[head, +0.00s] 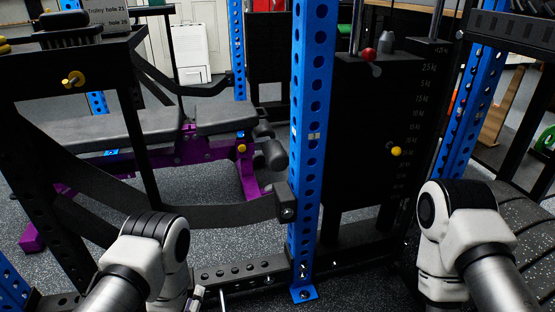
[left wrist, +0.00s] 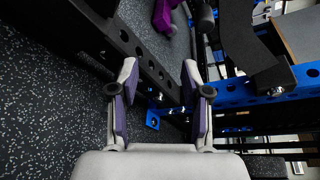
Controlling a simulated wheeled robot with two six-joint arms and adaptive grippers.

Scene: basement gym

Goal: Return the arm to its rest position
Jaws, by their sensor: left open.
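My left gripper (left wrist: 160,84) is open in the left wrist view. Its two purple-padded fingers stand apart with nothing between them. Beyond the fingers are the dark speckled floor and a black perforated rack beam (left wrist: 150,72). In the head view only a small part of this gripper (head: 203,297) shows at the bottom edge, mostly hidden by my left arm. My left arm is bent at the lower left. My right arm is bent at the lower right, and its gripper is out of the frame.
A blue perforated rack post (head: 305,130) stands between my arms, with a black beam (head: 240,270) low beside it. A black strap (head: 200,214) hangs across the left. Behind are a purple-framed bench (head: 190,152) and a black weight stack (head: 375,130).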

